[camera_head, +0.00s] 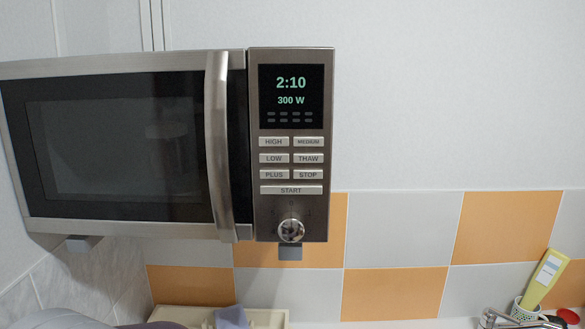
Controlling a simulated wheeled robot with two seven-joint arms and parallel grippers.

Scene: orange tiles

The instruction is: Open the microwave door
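The microwave (290,215) hangs on the wall at the upper left, steel-framed with a dark window. Its door (115,225) is closed, flush with the control panel. A curved vertical steel handle (217,145) runs along the door's right edge. The panel shows a display reading 2:10 and 300 W, several buttons, and a round knob (291,230) at the bottom. Neither of my grippers can be made out in the head view.
Orange and white tiles (395,293) cover the wall below. A pale tray (270,317) with a greyish-purple cloth (232,317) is below the microwave. A yellow bottle (545,278) stands in a holder at the lower right, near a metal tap (495,317). The space right of the microwave is clear.

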